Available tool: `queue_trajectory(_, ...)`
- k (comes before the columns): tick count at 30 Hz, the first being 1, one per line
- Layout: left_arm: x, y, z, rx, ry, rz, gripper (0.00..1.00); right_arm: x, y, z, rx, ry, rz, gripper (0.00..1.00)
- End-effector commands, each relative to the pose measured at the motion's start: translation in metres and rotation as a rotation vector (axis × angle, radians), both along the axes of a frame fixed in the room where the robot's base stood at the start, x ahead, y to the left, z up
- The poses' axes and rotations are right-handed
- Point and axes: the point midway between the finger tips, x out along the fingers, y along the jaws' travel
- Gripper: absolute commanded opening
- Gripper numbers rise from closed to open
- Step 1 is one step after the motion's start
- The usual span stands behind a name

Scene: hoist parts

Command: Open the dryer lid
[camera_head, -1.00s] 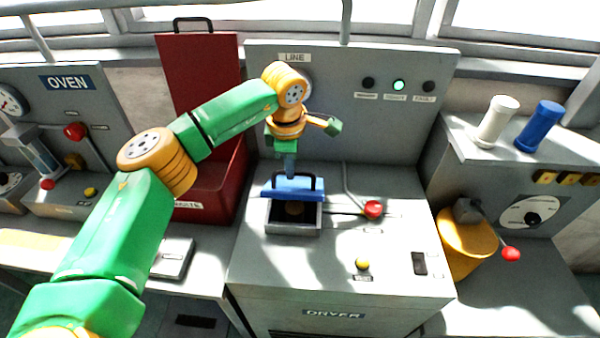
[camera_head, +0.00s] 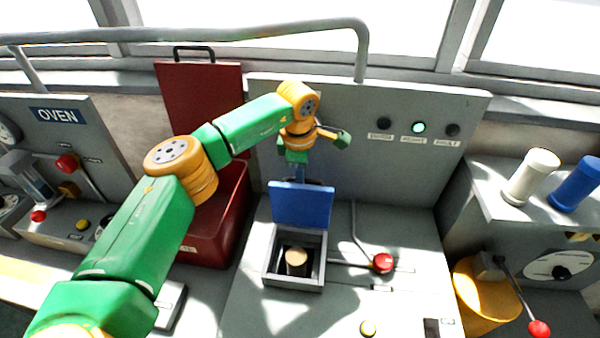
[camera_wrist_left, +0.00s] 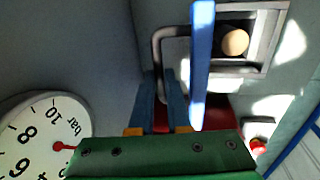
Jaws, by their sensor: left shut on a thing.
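The dryer lid (camera_head: 301,205) is a blue panel standing raised, close to upright, at the back edge of the grey dryer box (camera_head: 294,278). A round tan piece (camera_head: 297,262) sits inside the open box and also shows in the left wrist view (camera_wrist_left: 235,42). My left gripper (camera_head: 300,178) is behind the lid, shut on its dark handle (camera_wrist_left: 158,58). The lid hides most of the handle and the fingertips in the head view. In the left wrist view the lid (camera_wrist_left: 202,65) is seen edge-on. My right gripper is in neither view.
An open dark red bin (camera_head: 215,225) stands left. The panel with lamps (camera_head: 418,128) rises behind the lid.

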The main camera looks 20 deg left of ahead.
Motion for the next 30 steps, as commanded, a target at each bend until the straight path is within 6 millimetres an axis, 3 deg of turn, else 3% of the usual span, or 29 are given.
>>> queue_trajectory(23,0.0073,0.0024,-0.0028,0.0,-0.007,0.003,0.0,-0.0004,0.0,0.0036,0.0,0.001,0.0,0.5)
queue_trajectory(24,0.0074,0.0023,-0.0027,0.001,-0.008,0.003,0.2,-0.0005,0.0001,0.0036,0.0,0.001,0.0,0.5)
queue_trajectory(27,0.0073,0.0022,-0.0028,0.001,-0.007,0.002,0.45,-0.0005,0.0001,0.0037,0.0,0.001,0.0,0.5)
queue_trajectory(30,0.0069,0.0021,-0.0033,0.0,-0.005,0.002,0.45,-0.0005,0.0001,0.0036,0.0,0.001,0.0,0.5)
